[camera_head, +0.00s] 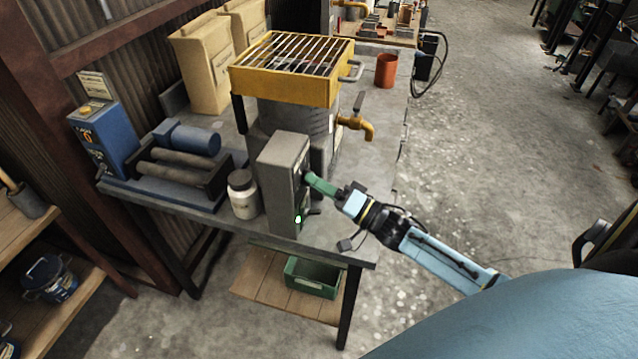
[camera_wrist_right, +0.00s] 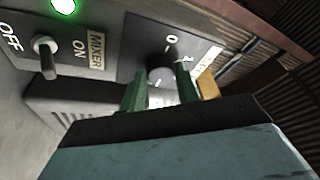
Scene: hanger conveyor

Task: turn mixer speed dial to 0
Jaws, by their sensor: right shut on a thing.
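The mixer control box (camera_head: 281,184) is a grey upright box at the front of the workbench. Its speed dial (camera_wrist_right: 160,72) is a round dark knob on a black panel, with a "0" mark beside it in the right wrist view. My right gripper (camera_head: 309,178) reaches the upper part of the box's right face, and its green fingers (camera_wrist_right: 161,95) are shut on the dial from both sides. The dial is mostly hidden in the head view. I cannot clearly tell which mark the dial points to. My left gripper is not in view.
A toggle switch (camera_wrist_right: 44,45) labelled MIXER, OFF and ON sits by a lit green lamp (camera_wrist_right: 64,6). A white jar (camera_head: 243,195) stands left of the box. Behind are a yellow grated hopper (camera_head: 287,92) and brass tap (camera_head: 356,124). Open floor lies right.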

